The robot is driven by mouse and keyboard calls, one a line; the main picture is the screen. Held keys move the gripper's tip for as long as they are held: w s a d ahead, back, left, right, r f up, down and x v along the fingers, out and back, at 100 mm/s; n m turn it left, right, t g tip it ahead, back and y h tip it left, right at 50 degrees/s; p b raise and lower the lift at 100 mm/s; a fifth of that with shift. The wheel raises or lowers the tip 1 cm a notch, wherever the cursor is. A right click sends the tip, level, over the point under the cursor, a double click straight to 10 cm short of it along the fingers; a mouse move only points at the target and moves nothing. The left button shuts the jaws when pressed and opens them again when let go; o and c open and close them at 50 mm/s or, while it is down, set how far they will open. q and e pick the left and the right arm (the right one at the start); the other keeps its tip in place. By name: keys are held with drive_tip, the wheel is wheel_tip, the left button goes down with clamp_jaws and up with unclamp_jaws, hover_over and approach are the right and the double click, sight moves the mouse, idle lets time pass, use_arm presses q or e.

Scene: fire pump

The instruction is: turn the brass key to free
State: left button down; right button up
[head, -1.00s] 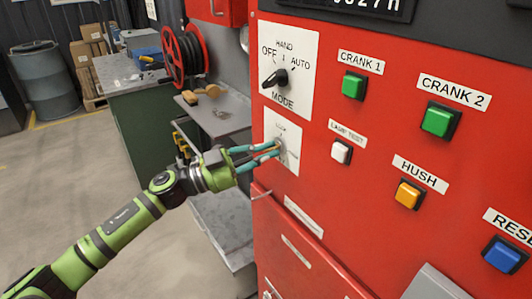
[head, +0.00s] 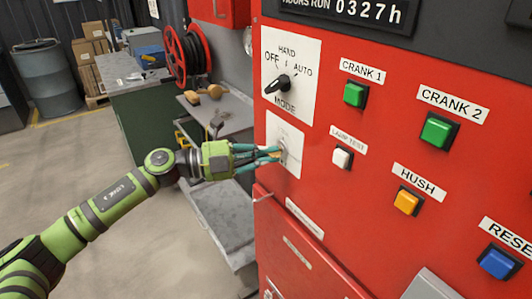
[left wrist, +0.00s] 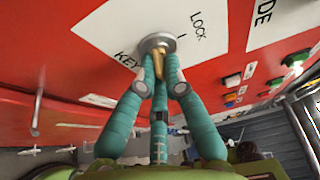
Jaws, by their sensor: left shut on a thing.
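The brass key (left wrist: 158,66) sits in a round grey lock (left wrist: 156,43) on a white plate with LOCK and KEY lettering in the left wrist view. The white plate (head: 287,130) is on the red panel, below the MODE dial, in the head view. My left gripper (head: 278,156) reaches the lock from the left, its teal fingers closed around the key. Fingers hide part of the key in the head view. My right gripper is not in view.
The MODE dial (head: 282,84) is just above the plate. A white lamp test button (head: 342,157) and a green CRANK 1 button (head: 355,94) are to the right. A grey shelf (head: 220,118) with tools stands behind my left arm.

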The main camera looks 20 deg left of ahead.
use_arm(q)
drive_tip(key=shift+r, duration=0.15)
idle(0.3)
drive_tip(key=c, duration=1.3)
unclamp_jaws()
drive_tip(key=shift+s+d, duration=0.1)
drive_tip(key=shift+s, duration=0.05)
drive_tip(key=shift+v, duration=5.9)
